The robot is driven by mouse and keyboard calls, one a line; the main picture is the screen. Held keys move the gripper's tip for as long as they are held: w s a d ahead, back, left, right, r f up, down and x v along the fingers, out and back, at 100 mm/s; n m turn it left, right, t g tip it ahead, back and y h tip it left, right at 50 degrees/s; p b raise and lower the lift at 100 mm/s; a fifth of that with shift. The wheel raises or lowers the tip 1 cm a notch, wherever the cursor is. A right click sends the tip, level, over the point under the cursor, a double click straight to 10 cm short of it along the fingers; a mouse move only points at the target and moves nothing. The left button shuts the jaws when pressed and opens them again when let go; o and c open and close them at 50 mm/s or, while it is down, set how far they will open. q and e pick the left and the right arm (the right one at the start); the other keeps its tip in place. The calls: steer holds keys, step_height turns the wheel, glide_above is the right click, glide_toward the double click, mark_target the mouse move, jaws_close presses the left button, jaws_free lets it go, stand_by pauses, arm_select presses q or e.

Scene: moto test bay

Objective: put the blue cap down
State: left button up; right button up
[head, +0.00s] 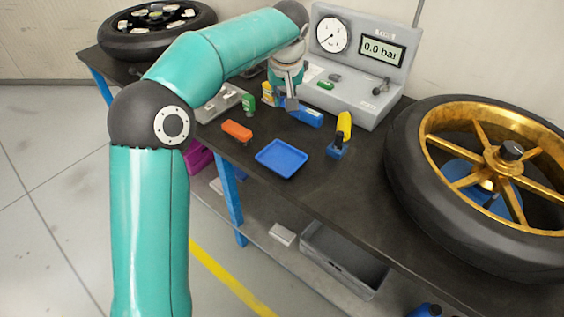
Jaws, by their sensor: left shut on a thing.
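My left gripper (291,104) hangs over the back part of the dark workbench (330,195), in front of the grey gauge unit. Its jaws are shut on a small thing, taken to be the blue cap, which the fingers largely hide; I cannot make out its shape. A shallow blue tray (282,158) lies empty on the bench, nearer than the gripper. My right gripper is not in view.
The gauge unit (352,95) reads 0.0 bar. A green item (248,103), an orange block (237,130) and a yellow-and-blue item (343,127) stand around the tray. A gold-rimmed wheel (405,160) fills the right.

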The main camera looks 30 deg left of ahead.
arm_select(q)
steer(key=shift+s+a+f, duration=0.1)
steer(key=shift+a+f, duration=0.05)
steer(key=shift+f, duration=0.05)
steer(key=b, duration=0.1)
glide_above(281, 157)
steer(key=s+d, duration=0.1)
step_height(281, 157, down, 14)
steer(key=shift+s+f, duration=0.1)
steer(key=shift+f, duration=0.05)
steer(key=shift+d+f, duration=0.1)
steer(key=shift+f, duration=2.2)
steer(key=shift+f+b, duration=0.2)
steer(key=shift+b, duration=0.15)
steer(key=o, duration=0.7)
steer(key=shift+r, duration=0.1)
steer(key=shift+r, duration=0.1)
steer(key=v, duration=1.2)
